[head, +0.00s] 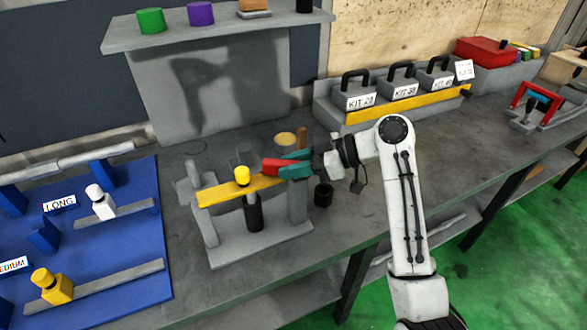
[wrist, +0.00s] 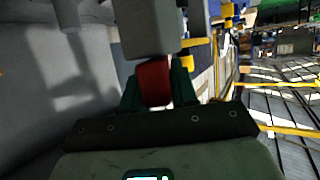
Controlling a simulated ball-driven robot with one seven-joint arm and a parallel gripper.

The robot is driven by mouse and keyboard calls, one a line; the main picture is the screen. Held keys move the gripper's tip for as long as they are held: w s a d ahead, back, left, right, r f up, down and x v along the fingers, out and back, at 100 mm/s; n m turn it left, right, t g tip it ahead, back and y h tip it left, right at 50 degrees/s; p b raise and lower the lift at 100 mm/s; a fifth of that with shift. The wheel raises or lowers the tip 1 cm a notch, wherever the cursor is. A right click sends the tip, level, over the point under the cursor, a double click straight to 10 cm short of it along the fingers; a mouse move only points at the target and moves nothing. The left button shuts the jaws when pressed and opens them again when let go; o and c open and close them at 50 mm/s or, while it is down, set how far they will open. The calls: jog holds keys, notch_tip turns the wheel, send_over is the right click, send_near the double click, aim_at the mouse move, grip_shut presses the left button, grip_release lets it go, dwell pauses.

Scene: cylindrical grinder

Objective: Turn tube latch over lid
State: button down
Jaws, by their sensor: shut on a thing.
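The latch looks like a yellow bar (head: 225,192) with a red grip (head: 270,166) at its right end, on a grey stand (head: 262,246). The bar runs across the stand. A black cylinder (head: 254,214) stands below the bar, and a yellow cap (head: 242,175) shows just above it; I cannot tell whether they are one tube. My gripper (head: 288,165), with teal fingers, reaches in from the right and is shut on the red grip. In the wrist view the red grip (wrist: 154,82) sits between my two fingers, under a grey block (wrist: 150,28).
A blue board (head: 110,255) with white and yellow pieces is at left. A grey shelf (head: 210,35) stands behind. Kit boxes (head: 400,90) line the back of the bench. A small black cup (head: 323,194) stands right of the stand. The bench to the right is mostly clear.

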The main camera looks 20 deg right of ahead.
jog(key=shift+n+g, duration=0.4)
jog(key=shift+g, duration=0.1)
jog(key=c, duration=1)
grip_release()
jog(key=shift+o, duration=0.2)
jog(key=b+v, duration=0.1)
jog(key=v, duration=0.9)
jog(key=shift+s+d, duration=0.2)
jog(key=shift+d, duration=0.2)
